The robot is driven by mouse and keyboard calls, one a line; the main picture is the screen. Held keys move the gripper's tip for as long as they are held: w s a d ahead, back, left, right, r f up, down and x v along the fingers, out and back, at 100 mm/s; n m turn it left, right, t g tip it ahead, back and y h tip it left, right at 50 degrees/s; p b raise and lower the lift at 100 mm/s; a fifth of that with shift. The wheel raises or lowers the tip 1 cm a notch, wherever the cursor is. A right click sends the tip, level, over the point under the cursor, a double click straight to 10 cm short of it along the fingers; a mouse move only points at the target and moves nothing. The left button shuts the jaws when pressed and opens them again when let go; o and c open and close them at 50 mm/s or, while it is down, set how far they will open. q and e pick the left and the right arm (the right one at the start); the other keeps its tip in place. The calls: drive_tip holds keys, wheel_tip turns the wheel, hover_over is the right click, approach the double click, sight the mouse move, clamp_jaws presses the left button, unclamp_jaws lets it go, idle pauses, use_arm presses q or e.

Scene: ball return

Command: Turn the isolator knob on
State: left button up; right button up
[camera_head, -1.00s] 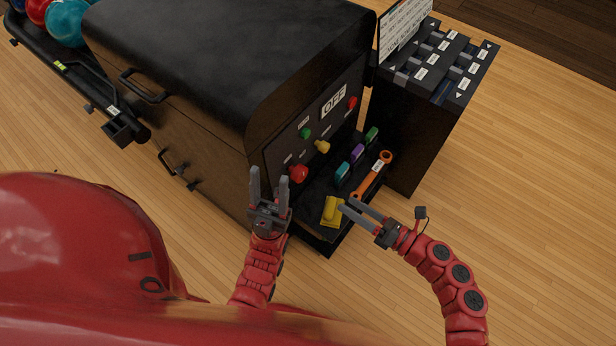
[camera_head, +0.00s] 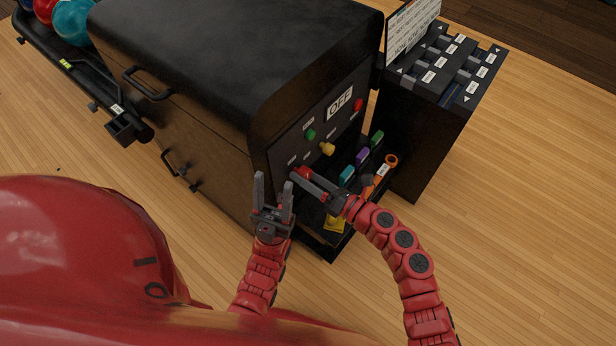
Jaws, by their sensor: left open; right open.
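A red knob (camera_head: 302,173) sits low on the left of the black machine's front panel (camera_head: 285,155). A yellow knob (camera_head: 327,149), a green button (camera_head: 310,134) and a small red button or lamp (camera_head: 358,105) are higher on the panel, near an OFF sign (camera_head: 339,104). I cannot read which label marks the isolator. My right gripper (camera_head: 303,177) is open, with its fingers at the red knob, partly hiding it; I cannot tell whether they touch. My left gripper (camera_head: 273,190) is open and empty, upright in front of the panel's left edge.
A shelf below the panel holds teal (camera_head: 346,175), purple (camera_head: 362,157) and green (camera_head: 377,139) pieces, an orange tool (camera_head: 384,168) and a yellow block (camera_head: 334,223), partly behind my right arm. A dark labelled cabinet (camera_head: 425,120) stands at the right. Balls (camera_head: 73,22) lie on a rack at the upper left.

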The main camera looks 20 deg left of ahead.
drive_tip(key=c, duration=1.4)
drive_tip(key=shift+o, duration=0.2)
